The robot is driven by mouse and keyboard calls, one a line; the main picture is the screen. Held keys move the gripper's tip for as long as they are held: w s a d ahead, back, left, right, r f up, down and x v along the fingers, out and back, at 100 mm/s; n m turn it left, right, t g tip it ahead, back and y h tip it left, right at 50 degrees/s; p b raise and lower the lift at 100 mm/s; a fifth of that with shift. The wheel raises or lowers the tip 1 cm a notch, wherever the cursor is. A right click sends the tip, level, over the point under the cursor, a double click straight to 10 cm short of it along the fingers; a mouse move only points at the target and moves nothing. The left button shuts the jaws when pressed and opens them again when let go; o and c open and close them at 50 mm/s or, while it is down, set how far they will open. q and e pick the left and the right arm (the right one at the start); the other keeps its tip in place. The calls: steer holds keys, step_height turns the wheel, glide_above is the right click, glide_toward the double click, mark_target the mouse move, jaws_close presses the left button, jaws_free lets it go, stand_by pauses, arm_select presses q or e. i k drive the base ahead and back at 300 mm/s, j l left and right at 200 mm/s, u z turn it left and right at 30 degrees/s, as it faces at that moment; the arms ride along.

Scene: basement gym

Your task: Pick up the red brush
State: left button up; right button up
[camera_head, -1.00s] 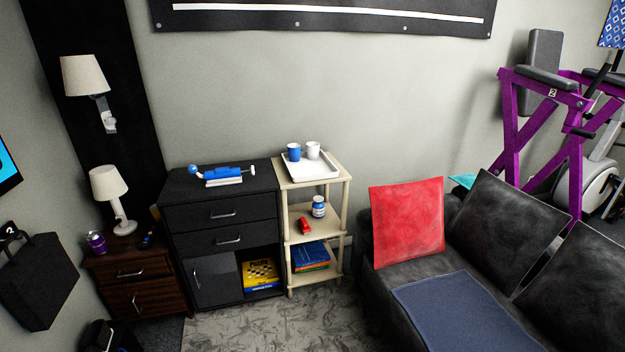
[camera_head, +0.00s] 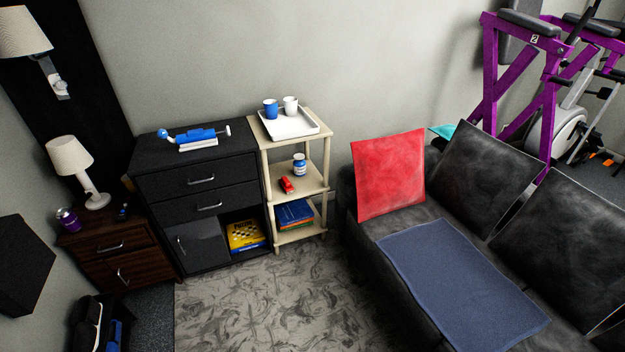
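A small red object (camera_head: 286,184), which looks like the red brush, lies on the middle shelf of the beige shelf unit (camera_head: 265,150). It is too small to make out any bristles. A jar with a blue and white label (camera_head: 299,165) stands just behind it to the right. Neither of my grippers is in view.
A white tray (camera_head: 289,124) with a blue cup and a white cup is on the unit's top. A black cabinet (camera_head: 200,180) adjoins the unit on the left. A dark sofa (camera_head: 365,218) with a red cushion (camera_head: 389,175) stands right. The patterned floor (camera_head: 280,300) in front is clear.

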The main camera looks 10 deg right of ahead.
mark_target(286, 185)
steer(key=z, duration=2.5)
steer(key=u, duration=2.5)
steer(key=i+z, duration=0.25)
steer(key=i, duration=0.3)
steer(key=i+j+z, duration=0.25)
steer(key=i, duration=0.3)
steer(key=i+j+z, duration=0.25)
steer(key=i, duration=0.3)
steer(key=i+j+z, duration=0.3)
steer(key=i, duration=0.2)
